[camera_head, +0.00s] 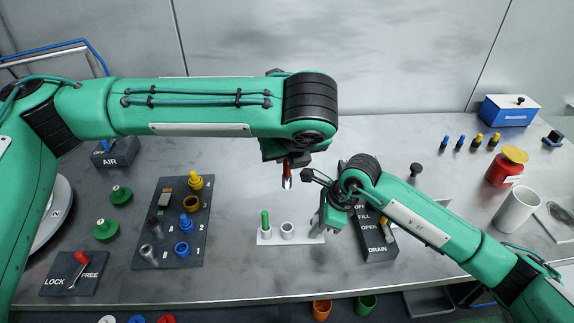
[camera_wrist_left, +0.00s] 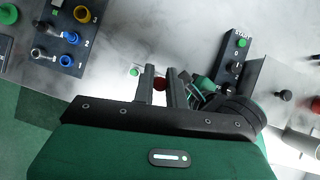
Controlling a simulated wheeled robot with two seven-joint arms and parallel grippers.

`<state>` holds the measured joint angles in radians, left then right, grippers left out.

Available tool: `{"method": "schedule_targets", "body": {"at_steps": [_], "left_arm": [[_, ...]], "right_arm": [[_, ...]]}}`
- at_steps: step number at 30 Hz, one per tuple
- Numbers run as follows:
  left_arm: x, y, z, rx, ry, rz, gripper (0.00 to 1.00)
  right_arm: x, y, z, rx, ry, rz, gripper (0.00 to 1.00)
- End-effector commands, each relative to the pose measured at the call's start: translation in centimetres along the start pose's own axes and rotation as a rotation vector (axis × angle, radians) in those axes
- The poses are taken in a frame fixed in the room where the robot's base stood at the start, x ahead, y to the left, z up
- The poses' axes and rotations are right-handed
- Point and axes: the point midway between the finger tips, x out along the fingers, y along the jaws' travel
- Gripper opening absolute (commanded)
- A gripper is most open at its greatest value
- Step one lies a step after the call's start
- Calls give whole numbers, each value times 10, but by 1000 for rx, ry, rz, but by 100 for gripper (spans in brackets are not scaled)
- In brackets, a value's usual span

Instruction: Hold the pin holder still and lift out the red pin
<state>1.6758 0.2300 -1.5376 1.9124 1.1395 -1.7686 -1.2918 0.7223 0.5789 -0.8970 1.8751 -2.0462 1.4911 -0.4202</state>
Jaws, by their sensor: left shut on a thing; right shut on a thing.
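The white pin holder (camera_head: 266,238) lies on the metal bench, with a green pin (camera_head: 265,221) upright in its left socket. Its other visible socket (camera_head: 287,229) looks empty. My left gripper (camera_head: 287,163) is shut on the red pin (camera_head: 287,179), which hangs roughly upright above the holder and apart from it. In the left wrist view the red pin (camera_wrist_left: 159,84) shows between the two fingers, and the green pin (camera_wrist_left: 134,72) is beyond them. My right gripper (camera_head: 325,220) is shut on the right end of the pin holder, hiding that end.
A dark numbered board (camera_head: 177,222) with knobs and rings lies to the left. A dark switch panel (camera_head: 376,240) is just right of my right gripper. A red jar (camera_head: 504,172) and a white cup (camera_head: 516,210) stand at the right. Bare bench lies behind the holder.

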Motion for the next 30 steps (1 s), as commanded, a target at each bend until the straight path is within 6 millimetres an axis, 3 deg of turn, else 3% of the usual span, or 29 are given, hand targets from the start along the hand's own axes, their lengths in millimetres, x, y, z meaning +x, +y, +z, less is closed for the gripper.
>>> {"method": "schedule_targets", "body": {"at_steps": [7,8,11,12,23,30], "left_arm": [[-1,0,1,0,0,0,0],[-1,0,0,0,0,0,0],[-1,0,0,0,0,0,0],[-1,0,0,0,0,0,0],[0,0,0,-1,0,0,0],[0,0,0,-1,0,0,0]], "right_arm": [[0,0,0,0,-1,0,0],[0,0,0,0,-1,0,25],[0,0,0,0,0,0,45],[0,0,0,0,0,0,46],[-8,-1,0,0,-1,-2,46],[-52,-1,0,-1,0,-4,46]]}}
